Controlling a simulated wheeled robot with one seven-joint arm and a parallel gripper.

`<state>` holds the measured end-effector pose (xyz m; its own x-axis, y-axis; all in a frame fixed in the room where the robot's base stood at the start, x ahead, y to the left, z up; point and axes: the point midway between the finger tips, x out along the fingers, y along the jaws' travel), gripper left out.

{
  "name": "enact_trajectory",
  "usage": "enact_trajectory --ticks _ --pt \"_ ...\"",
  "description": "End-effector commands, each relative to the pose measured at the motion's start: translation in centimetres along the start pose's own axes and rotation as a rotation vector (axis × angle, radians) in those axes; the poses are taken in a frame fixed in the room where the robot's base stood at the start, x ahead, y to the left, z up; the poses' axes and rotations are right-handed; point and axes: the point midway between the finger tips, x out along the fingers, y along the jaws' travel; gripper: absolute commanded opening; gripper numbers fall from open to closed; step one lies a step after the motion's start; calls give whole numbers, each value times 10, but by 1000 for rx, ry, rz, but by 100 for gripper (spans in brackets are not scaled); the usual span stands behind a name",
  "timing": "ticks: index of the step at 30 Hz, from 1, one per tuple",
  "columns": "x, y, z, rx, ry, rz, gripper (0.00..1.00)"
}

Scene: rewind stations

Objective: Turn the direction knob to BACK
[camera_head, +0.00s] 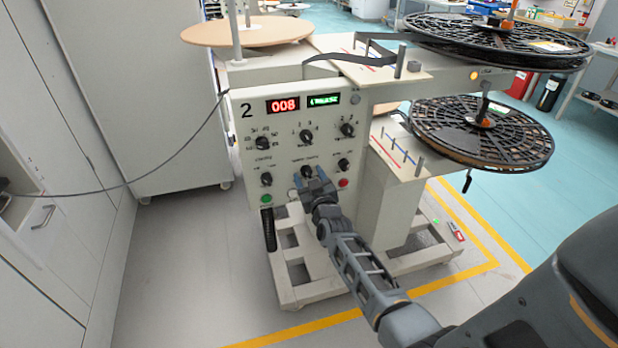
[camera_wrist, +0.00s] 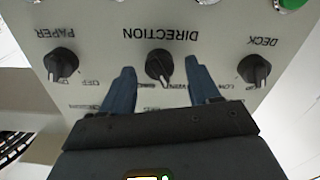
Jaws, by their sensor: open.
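The direction knob (camera_wrist: 159,65) is a black knob with a pale pointer line, under the upside-down word DIRECTION in the wrist view. Its pointer points down and slightly right in that view. The small position labels beneath it are too blurred to read. My gripper (camera_wrist: 161,70) is open, with one blue-grey finger on each side of the knob and a visible gap to it. In the head view, my gripper (camera_head: 316,184) is at the lower middle of the cream control panel (camera_head: 289,157), partly covering the area around the direction knob (camera_head: 307,171).
The paper knob (camera_wrist: 61,64) and the deck knob (camera_wrist: 254,69) flank the fingers. A green button (camera_head: 266,198) and a red button (camera_head: 343,183) sit low on the panel. Grey floor is clear in front.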

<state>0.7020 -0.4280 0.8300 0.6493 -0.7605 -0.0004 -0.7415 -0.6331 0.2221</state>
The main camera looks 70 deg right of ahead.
Motion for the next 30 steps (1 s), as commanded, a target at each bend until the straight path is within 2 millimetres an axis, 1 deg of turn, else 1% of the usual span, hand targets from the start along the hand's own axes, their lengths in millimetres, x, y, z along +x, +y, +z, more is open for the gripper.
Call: enact_trajectory --ticks 3,10,27,30 --pt "4 0 0 0 0 0 61" --pt "4 0 0 0 0 0 60" --pt "4 0 0 0 0 0 5" --pt "4 0 0 2 0 0 5"
